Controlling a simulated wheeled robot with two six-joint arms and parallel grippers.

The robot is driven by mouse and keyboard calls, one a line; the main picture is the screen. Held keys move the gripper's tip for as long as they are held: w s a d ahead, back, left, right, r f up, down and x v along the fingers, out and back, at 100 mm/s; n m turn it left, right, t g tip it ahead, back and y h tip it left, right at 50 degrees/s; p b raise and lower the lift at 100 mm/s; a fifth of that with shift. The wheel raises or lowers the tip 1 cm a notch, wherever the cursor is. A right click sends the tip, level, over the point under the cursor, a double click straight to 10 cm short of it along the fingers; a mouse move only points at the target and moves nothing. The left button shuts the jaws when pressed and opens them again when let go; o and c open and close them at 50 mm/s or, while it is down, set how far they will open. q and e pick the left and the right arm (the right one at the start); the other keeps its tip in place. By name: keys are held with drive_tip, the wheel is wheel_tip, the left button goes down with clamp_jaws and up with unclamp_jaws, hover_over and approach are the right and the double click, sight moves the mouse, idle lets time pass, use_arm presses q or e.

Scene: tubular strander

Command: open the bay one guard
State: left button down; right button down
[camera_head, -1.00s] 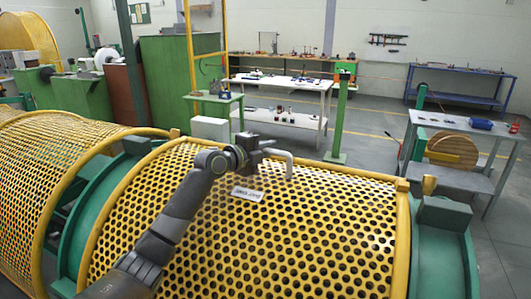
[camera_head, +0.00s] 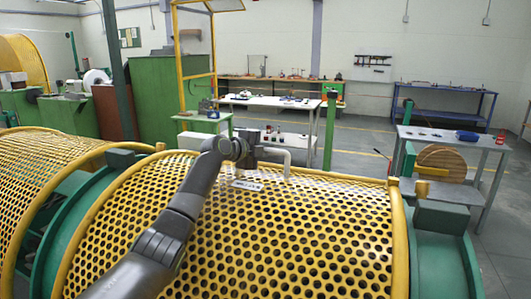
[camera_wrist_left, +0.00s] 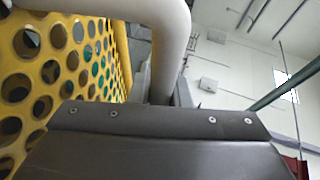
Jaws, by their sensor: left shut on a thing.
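The bay one guard (camera_head: 290,235) is a curved yellow perforated cover in the middle of the head view. A small white label (camera_head: 248,185) sits on it. Its pale grey bent handle (camera_head: 279,152) is near the top, and in the left wrist view the handle (camera_wrist_left: 172,40) runs down behind the dark gripper body. My left gripper (camera_head: 261,158) is shut on the handle, reaching in from the left above the mesh. The fingertips' contact is hidden in the wrist view. My right gripper is not in view.
Another yellow mesh guard (camera_head: 38,165) lies to the left, beyond a green ring (camera_head: 60,235). A green block (camera_head: 442,216) stands at the right end. A grey table (camera_head: 455,138) with a wooden reel (camera_head: 440,160) is at the right. Open floor lies behind.

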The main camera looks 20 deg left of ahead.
use_arm(q)
drive_tip(key=shift+r, duration=0.1)
drive_tip(key=c, duration=1.4)
unclamp_jaws()
drive_tip(key=shift+a, duration=0.1)
drive_tip(key=shift+o, duration=0.2)
drive_tip(key=shift+s, duration=0.1)
drive_tip(key=shift+s+a+b, duration=0.2)
drive_tip(key=shift+s+b, duration=0.15)
drive_tip(key=shift+s, duration=0.15)
drive_tip(key=shift+b+v, duration=2.55)
drive_tip(key=shift+v, duration=5.55)
